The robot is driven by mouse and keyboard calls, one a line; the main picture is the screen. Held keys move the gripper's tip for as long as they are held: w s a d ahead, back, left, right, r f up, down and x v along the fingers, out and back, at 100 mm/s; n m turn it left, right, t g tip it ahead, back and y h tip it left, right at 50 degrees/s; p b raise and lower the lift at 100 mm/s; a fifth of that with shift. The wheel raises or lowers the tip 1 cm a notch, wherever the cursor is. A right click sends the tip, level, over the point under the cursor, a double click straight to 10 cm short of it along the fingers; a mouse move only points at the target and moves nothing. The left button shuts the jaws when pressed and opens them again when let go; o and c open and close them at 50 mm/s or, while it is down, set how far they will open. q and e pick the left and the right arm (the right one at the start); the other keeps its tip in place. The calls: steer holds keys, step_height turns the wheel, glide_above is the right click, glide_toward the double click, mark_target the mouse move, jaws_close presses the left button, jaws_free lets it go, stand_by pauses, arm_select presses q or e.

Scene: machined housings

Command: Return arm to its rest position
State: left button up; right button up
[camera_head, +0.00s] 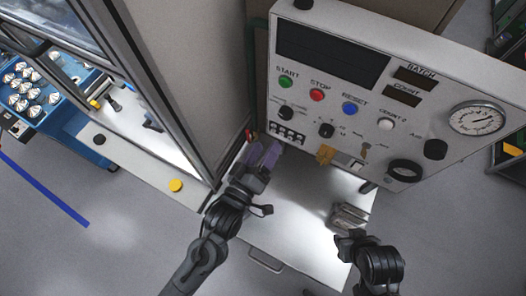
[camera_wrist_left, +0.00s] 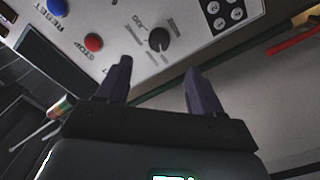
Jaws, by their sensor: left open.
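My left arm comes in from the bottom left in the head view. Its gripper (camera_head: 262,156) is over the left back part of the white table, close to the lower left corner of the control panel (camera_head: 330,135). In the left wrist view the two dark purple fingers (camera_wrist_left: 158,84) stand apart with nothing between them, and the panel's knob and buttons show behind. My right arm (camera_head: 376,266) is at the lower right of the table, its fingers not clear. A grey metal block (camera_head: 348,217) lies just beyond it; whether they touch is unclear.
The white table (camera_head: 290,215) is mostly clear in the middle. A yellow-brown part (camera_head: 326,154) is by the panel's lower edge. The machine's door frame (camera_head: 185,100) stands left of my left arm. A blue bin (camera_head: 35,85) holds several metal parts at far left.

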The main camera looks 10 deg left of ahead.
arm_select(q)
steer(key=shift+s, duration=0.15)
stand_by(0.3)
steer(key=s+a+f+m+g+y+p, duration=0.1)
steer(key=s+a+f+m+g+y, duration=0.1)
steer(key=s+a+f+g, duration=0.1)
steer(key=s+a+f+m+g+y+p, duration=0.1)
steer(key=s+a+f+m+g+y, duration=0.1)
steer(key=s+a+g, duration=0.3)
steer(key=s+a+f+m+g+y+p, duration=0.1)
steer(key=s+a+f+m+g+y, duration=0.1)
steer(key=s+a, duration=0.7)
step_height(320, 180, down, 3)
steer(key=a+m+g, duration=0.1)
steer(key=g, duration=0.2)
steer(key=shift+a+r, duration=0.15)
steer(key=shift+r, duration=0.05)
steer(key=shift+s, duration=0.1)
steer(key=shift+c, duration=0.3)
